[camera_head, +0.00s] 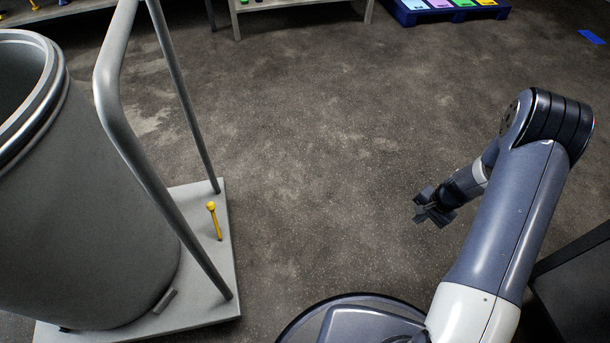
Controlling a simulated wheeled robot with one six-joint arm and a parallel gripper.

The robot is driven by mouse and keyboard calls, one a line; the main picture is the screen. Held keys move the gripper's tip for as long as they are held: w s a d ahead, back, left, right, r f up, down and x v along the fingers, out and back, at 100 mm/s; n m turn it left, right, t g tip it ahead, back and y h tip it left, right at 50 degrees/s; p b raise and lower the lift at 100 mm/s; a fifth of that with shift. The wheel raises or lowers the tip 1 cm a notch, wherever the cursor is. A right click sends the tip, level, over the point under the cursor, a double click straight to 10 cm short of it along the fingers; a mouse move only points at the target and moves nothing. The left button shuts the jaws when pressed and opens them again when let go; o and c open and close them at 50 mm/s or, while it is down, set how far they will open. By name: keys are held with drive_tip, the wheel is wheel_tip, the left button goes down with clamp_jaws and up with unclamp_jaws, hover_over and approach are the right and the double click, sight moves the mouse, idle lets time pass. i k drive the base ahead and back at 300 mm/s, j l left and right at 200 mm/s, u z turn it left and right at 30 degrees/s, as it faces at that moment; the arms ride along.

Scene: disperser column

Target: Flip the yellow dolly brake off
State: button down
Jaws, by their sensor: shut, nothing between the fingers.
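The yellow brake lever (217,222) stands up from the right part of the grey dolly platform (213,286), leaning slightly to the left at its round top. It is just inside the tubular handle frame (130,140). My gripper (424,212) is to the right of the lever, over open floor and well apart from it. It is small and dark in this view, shut and empty.
A large grey drum (80,210) stands on the dolly at the left. Bare floor (320,150) lies between the dolly and my gripper. A bench (300,5) and a blue pallet (430,14) with coloured items are at the back.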

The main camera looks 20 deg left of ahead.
sight(211, 205)
drive_tip(key=i+u, duration=0.2)
drive_tip(key=u, duration=0.25)
drive_tip(key=i+u, duration=0.15)
drive_tip(key=u, duration=0.35)
drive_tip(key=i+u, duration=0.2)
drive_tip(key=u, duration=0.25)
drive_tip(key=i+l+u, duration=0.15)
drive_tip(key=u, duration=0.35)
drive_tip(key=i+l+u, duration=0.15)
drive_tip(key=u, duration=0.2)
drive_tip(key=i+l+u, duration=0.35)
drive_tip(key=l+u, duration=0.15)
drive_tip(key=u, duration=0.2)
drive_tip(key=i, duration=0.05)
